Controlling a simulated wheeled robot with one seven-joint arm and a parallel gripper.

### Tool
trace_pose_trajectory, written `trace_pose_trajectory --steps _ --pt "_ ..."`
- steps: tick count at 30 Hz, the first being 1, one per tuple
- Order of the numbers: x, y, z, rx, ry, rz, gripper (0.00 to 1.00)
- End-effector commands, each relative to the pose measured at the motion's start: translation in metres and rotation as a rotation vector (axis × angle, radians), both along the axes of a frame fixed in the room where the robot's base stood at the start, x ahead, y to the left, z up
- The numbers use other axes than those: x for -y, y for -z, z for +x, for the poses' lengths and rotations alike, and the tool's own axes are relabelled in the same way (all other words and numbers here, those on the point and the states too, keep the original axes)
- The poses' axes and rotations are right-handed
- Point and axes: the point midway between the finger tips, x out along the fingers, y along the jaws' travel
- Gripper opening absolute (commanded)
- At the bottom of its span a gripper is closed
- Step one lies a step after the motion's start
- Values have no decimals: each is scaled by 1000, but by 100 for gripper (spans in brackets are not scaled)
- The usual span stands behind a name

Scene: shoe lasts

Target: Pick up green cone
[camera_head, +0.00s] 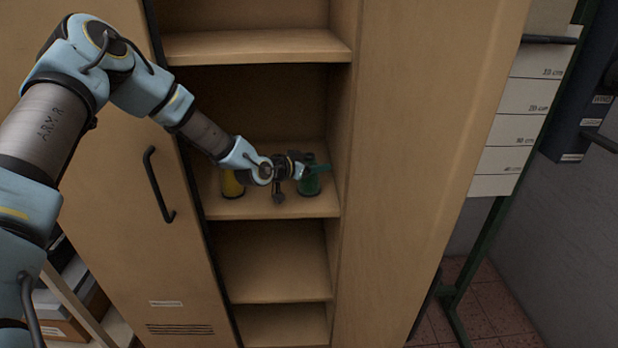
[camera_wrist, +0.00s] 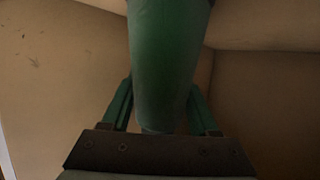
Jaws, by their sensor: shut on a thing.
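The green cone (camera_head: 311,184) stands on the middle shelf of the wooden cabinet, near the right side wall. In the wrist view the green cone (camera_wrist: 166,55) fills the upper middle, between the two green fingers. My gripper (camera_head: 308,170) reaches in from the left and is shut on the cone; the wrist view also shows my gripper (camera_wrist: 162,112) with a finger on each side of it. The cone looks upright. I cannot tell whether its base touches the shelf.
A yellow cone (camera_head: 232,184) stands to the left on the same shelf, partly behind my arm. The shelf (camera_head: 285,208) has a bare front edge. Another shelf (camera_head: 255,47) is above. A cabinet door (camera_head: 150,240) with a black handle is at the left.

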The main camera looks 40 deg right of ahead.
Motion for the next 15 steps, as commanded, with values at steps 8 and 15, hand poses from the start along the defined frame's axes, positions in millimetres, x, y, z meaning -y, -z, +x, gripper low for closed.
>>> trace_pose_trajectory --steps 8,15 --pt "0 0 0 0 0 0 13" --pt "0 -1 0 1 0 -1 0"
